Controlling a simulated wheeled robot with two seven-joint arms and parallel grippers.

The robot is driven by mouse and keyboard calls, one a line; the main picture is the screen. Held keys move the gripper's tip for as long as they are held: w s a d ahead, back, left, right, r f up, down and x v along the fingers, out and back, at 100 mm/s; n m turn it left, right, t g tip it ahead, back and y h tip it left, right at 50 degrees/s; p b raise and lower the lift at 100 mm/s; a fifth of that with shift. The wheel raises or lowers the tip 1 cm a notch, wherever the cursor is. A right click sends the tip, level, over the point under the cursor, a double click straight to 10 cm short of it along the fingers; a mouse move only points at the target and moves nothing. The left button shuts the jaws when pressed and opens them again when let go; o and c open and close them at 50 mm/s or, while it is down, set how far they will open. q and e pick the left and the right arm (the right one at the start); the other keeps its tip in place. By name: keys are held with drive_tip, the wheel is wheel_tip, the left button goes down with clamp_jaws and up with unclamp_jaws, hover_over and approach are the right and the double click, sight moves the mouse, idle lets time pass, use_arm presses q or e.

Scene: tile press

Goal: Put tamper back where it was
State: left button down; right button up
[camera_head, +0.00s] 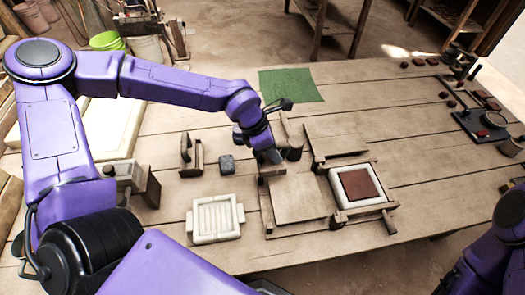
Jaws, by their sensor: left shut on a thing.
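My left gripper (270,155) points down over the back left of the wooden press in the middle of the table. It is shut, and the tamper (294,148), a brown wooden piece with a rounded block and a slanting upper part, shows at its right side. The contact between fingers and tamper is partly hidden by the gripper. I cannot tell whether the tamper touches the table. My right arm shows only at the lower right edge, and its gripper is out of view.
The press has a flat board (300,198) and, to its right, a pale mould with a red-brown tile (357,185). A white tray (216,220), a dark grey block (227,163) and a wooden tool (186,148) stand left. A green cloth (290,85) lies behind.

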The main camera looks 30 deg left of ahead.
use_arm(q)
drive_tip(key=w+a+f, duration=0.1)
drive_tip(key=a+f, duration=0.1)
drive_tip(key=w+a+f+p, duration=0.1)
drive_tip(key=w+a+f, duration=0.1)
drive_tip(key=f, duration=0.1)
drive_tip(key=w+a+f+p, duration=0.1)
drive_tip(key=w+a+f, duration=0.1)
drive_tip(key=shift+w+a+f, duration=0.15)
drive_tip(key=shift+w+f, duration=0.05)
drive_tip(key=shift+f, duration=0.1)
wheel_tip(320, 180, down, 2)
drive_tip(key=shift+s+f+p, duration=0.1)
drive_tip(key=shift+f+p, duration=0.05)
drive_tip(key=shift+p, duration=0.45)
drive_tip(key=shift+f, duration=0.2)
drive_tip(key=c, duration=0.9)
unclamp_jaws()
drive_tip(key=shift+r, duration=0.3)
drive_tip(key=b+v, duration=0.1)
drive_tip(key=v, duration=1)
drive_tip(key=shift+s+b, duration=0.15)
drive_tip(key=shift+b, duration=0.25)
drive_tip(key=shift+a+r, duration=0.15)
